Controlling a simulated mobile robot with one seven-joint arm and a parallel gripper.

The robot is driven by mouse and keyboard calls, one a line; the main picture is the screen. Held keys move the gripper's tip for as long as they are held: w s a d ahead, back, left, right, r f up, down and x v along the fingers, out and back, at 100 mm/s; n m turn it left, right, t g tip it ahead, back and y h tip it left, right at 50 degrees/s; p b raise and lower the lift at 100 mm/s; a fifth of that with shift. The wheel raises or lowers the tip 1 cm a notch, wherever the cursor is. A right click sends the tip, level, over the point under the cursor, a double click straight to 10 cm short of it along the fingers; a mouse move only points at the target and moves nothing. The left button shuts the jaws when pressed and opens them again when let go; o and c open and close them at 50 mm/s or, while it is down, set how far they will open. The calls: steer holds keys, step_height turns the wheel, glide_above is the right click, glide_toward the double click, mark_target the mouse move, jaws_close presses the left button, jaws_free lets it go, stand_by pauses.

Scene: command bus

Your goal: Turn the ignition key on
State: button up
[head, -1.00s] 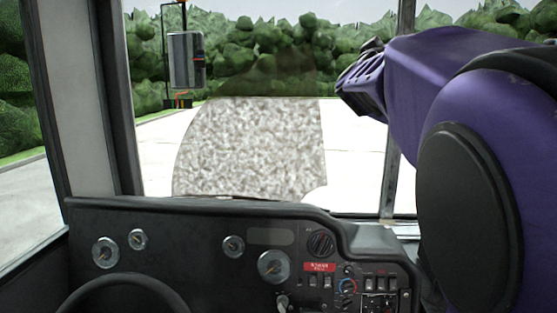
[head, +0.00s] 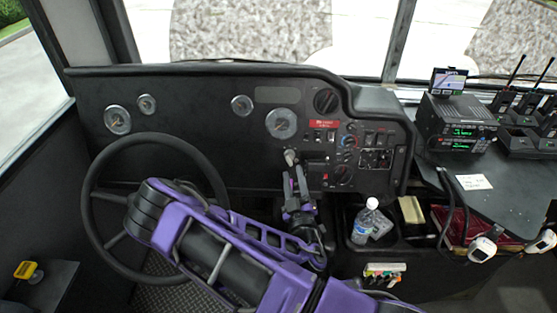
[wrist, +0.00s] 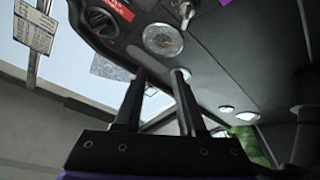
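The ignition key (head: 290,157) is a small grey piece on the black dashboard, just below a round gauge. It also shows at the top of the wrist view (wrist: 186,12), beyond my fingertips. My gripper (head: 295,174) is just below the key in the head view, pointing up at the dashboard. In the wrist view my two dark fingers (wrist: 158,76) are apart with nothing between them. I see no contact with the key. The key's turn position is too small to tell.
Right of the key are a red label (head: 323,124), switches and knobs. A water bottle (head: 366,222) stands in the console. A radio (head: 455,122) and handsets stand on the right shelf.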

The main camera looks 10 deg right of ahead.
steer(key=g+y, duration=0.1)
steer(key=g, duration=0.1)
glide_toward(290, 165)
steer(key=w, duration=1)
steer(key=shift+a+f, duration=0.15)
steer(key=shift+a, duration=0.1)
jaws_close()
stand_by(1.2)
